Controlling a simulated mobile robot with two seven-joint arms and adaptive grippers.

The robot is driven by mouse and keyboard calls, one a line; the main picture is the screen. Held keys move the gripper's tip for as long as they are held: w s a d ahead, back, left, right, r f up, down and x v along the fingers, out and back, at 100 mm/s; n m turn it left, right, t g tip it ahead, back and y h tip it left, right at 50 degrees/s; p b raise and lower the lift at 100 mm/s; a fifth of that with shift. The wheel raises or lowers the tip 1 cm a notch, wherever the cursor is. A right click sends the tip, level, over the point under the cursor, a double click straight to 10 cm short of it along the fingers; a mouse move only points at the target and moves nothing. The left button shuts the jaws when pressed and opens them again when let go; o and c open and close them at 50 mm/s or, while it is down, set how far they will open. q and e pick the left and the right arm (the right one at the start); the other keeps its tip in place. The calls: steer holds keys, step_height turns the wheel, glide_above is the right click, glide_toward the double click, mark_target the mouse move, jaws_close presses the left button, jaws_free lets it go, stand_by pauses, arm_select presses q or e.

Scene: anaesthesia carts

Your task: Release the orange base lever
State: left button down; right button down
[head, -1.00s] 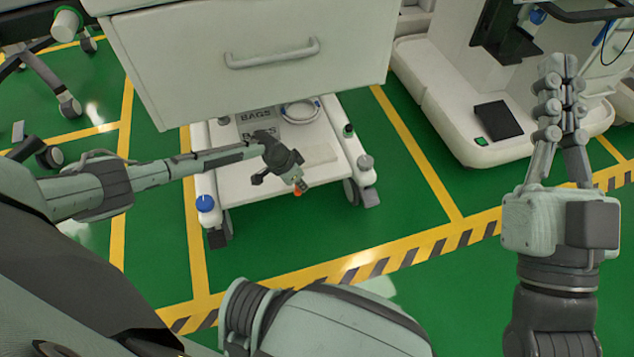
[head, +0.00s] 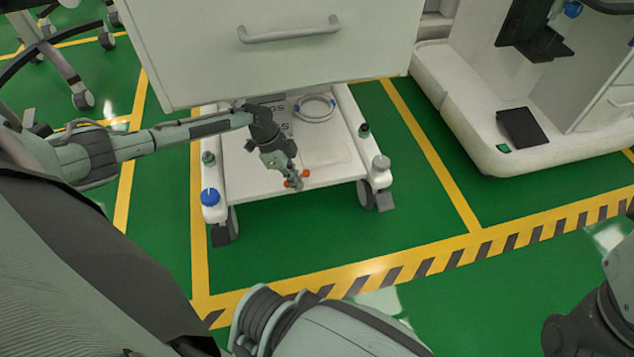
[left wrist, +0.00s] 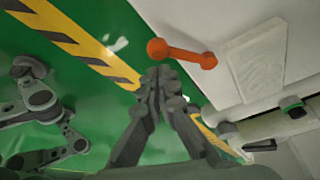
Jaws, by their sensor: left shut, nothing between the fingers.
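The orange base lever (left wrist: 182,54) shows in the left wrist view as a short bar with a round knob, at the edge of the cart's white base. In the head view its orange ends (head: 305,173) show around my left fingertips, which partly hide it. My left gripper (head: 294,183) is shut and empty at the lever. In the left wrist view its closed fingertips (left wrist: 161,74) are just below the knob; whether they touch it I cannot tell. Of my right gripper only a part of the body shows at the head view's right edge; its fingers are outside that view.
The white cart drawer (head: 270,50) with its handle hangs above the base shelf (head: 250,175). Another white cart (head: 470,125) stands right. Green floor in front is clear.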

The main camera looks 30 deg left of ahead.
arm_select(q)
steer(key=shift+s, duration=0.1)
steer(key=shift+s+a+p, duration=0.35)
steer(key=shift+s+a, duration=0.05)
steer(key=shift+s, duration=0.2)
